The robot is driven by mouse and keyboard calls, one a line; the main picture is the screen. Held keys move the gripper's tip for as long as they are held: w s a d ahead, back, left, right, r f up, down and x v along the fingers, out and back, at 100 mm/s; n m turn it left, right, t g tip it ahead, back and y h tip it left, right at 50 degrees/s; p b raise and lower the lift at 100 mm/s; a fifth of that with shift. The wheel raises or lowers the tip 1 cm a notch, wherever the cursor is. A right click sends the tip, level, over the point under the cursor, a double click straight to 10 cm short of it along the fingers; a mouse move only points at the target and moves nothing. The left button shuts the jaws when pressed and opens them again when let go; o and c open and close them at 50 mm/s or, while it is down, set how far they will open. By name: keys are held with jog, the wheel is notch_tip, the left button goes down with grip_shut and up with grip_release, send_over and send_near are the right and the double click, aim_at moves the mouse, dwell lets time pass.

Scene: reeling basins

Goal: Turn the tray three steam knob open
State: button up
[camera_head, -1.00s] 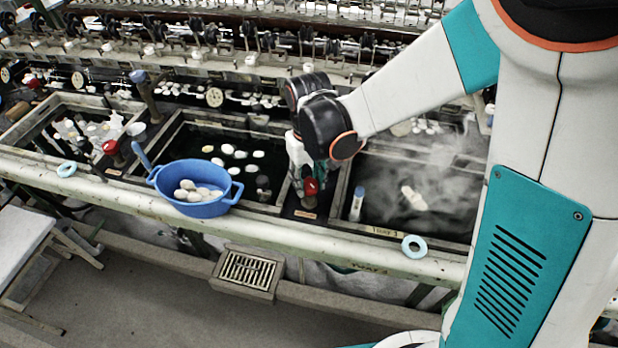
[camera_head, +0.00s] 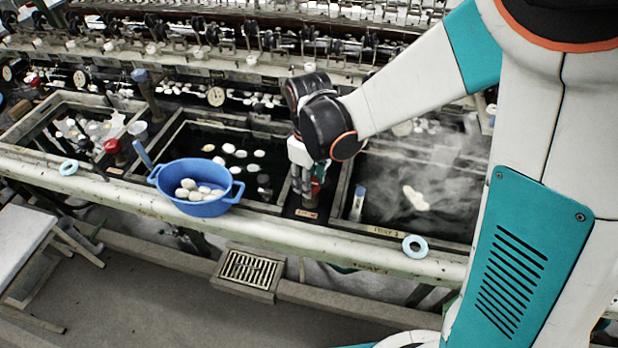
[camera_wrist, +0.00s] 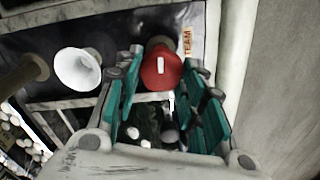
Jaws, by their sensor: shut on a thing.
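The red steam knob (camera_head: 316,186) stands on the dark divider between the middle basin and the steaming right basin. In the wrist view the red knob (camera_wrist: 161,70) has a white mark on its top and a label reading "TEAM" beside it. My gripper (camera_head: 307,188) points down over the knob and partly hides it in the head view. In the wrist view the teal finger pads of my gripper (camera_wrist: 160,82) lie on both sides of the knob, shut on it.
A blue basket (camera_head: 205,207) of cocoons stands on the front edge, left of my gripper. Another red knob (camera_head: 112,147) is farther left. Pale blue rings (camera_head: 415,246) lie on the front rail (camera_head: 330,244). A white flared piece (camera_wrist: 78,69) is near my fingers.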

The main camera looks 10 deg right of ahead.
dwell(0.3)
jog(key=o, duration=1)
jog(key=shift+o, duration=0.2)
jog(key=shift+r, duration=3.75)
